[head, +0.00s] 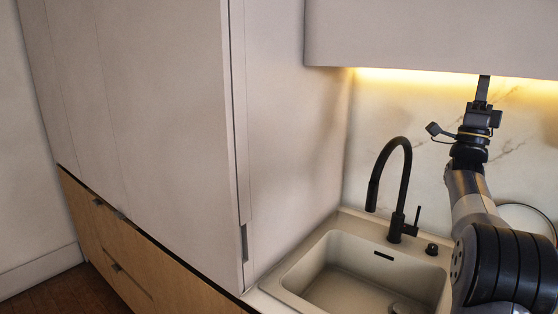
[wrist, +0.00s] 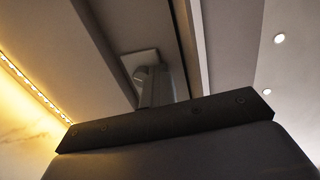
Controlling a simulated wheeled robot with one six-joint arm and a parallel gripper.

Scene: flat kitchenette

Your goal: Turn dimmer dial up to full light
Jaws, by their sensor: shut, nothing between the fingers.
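The dimmer dial (wrist: 141,73) is a small pale round knob on a light square plate (wrist: 130,62), under the upper cabinet in the wrist view. My gripper (wrist: 154,84) is shut and empty. Its fingertips overlap the right side of the dial in that view and partly hide it; I cannot tell whether they touch it. In the head view my gripper (head: 483,88) points straight up at the cabinet's lower edge, and the dial is hidden. The light strip (wrist: 36,90) glows yellow at the left of the wrist view.
The upper cabinet (head: 430,38) hangs above my gripper. Below are a beige sink (head: 335,262) and a tall black faucet (head: 405,190). A tall cabinet (head: 150,120) fills the left. The marble backsplash (head: 400,115) is behind. Open air lies between faucet and cabinet.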

